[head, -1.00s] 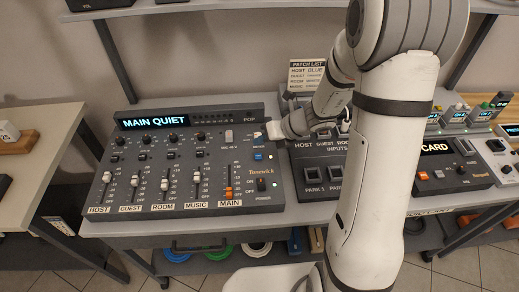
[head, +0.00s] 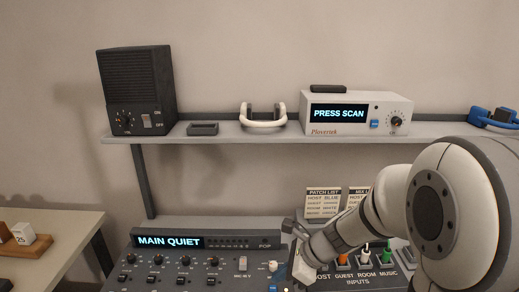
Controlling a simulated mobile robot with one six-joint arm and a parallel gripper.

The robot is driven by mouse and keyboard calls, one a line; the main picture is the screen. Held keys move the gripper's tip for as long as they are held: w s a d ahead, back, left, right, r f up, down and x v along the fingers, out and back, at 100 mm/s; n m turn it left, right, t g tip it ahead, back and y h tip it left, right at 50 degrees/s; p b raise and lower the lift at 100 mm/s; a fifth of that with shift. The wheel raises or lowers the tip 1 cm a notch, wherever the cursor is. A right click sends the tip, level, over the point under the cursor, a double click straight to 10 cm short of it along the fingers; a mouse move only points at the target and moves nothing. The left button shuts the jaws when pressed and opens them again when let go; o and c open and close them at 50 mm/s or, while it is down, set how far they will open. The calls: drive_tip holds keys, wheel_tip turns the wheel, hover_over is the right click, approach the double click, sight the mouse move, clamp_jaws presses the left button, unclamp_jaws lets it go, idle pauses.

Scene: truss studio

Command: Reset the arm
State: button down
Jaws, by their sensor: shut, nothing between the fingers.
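My arm enters the head view from the lower right, its large white joint close to the camera. My gripper (head: 294,248) is at its far end, low in the picture. It is shut, with nothing seen in it. It is over or beside the right edge of the mixer (head: 222,242), whose screen reads MAIN QUIET. I cannot tell whether it touches anything. My arm covers part of the patch panel (head: 345,283) beside the mixer. The lower parts of the mixer and panel are out of frame.
A shelf (head: 222,141) above the desk holds a black speaker (head: 140,88), a small dark tray (head: 203,128), a white headset (head: 263,120), a PRESS SCAN unit (head: 352,112) and a blue item (head: 492,117). Patch cards (head: 323,203) stand behind my gripper. A side table (head: 50,225) is at left.

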drive_tip(key=s+d+r+n+h, duration=0.3)
drive_tip(key=s+d+r+n, duration=0.1)
drive_tip(key=n, duration=0.6)
drive_tip(key=s+d+r+n+t+h, duration=0.1)
drive_tip(key=s+d+r+n+h, duration=0.3)
drive_tip(key=s+n, duration=0.5)
drive_tip(key=shift+d+r+n, duration=0.3)
drive_tip(key=shift+d+n, duration=0.5)
drive_tip(key=shift+d, duration=0.15)
